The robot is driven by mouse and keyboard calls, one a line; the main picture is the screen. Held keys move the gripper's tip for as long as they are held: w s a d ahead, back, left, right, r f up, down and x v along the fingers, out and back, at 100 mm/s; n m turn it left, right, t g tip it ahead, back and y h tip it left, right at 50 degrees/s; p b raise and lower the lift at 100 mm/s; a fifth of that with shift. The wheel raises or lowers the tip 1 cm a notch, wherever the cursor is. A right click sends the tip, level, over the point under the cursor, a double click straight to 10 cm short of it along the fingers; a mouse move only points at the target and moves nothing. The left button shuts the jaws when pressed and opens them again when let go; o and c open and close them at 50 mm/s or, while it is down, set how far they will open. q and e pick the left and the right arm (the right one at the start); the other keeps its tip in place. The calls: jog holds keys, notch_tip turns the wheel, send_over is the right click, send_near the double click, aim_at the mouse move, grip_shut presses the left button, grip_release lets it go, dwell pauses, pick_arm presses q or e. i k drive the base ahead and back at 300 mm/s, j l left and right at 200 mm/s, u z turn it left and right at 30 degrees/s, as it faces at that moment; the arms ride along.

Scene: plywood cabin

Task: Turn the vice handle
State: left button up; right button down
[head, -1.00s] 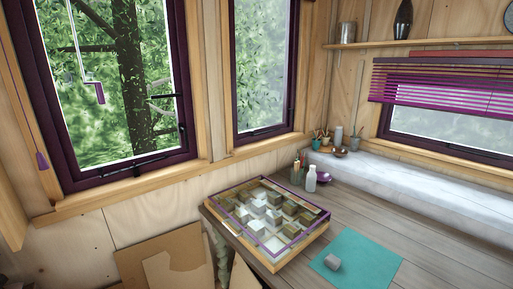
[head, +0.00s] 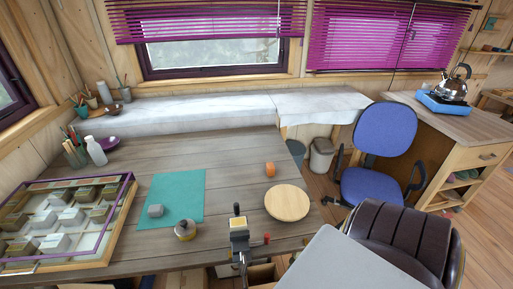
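A small dark metal vice (head: 239,238) is at the front edge of the wooden table, in the lower middle of the head view. The lower part of the vice runs down past the table edge and is partly hard to make out. Neither of my grippers is in the head view.
A blue chair (head: 385,130) and a dark chair (head: 405,235) stand right.

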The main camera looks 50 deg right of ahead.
aim_at(243, 261)
jog(key=z, duration=1.25)
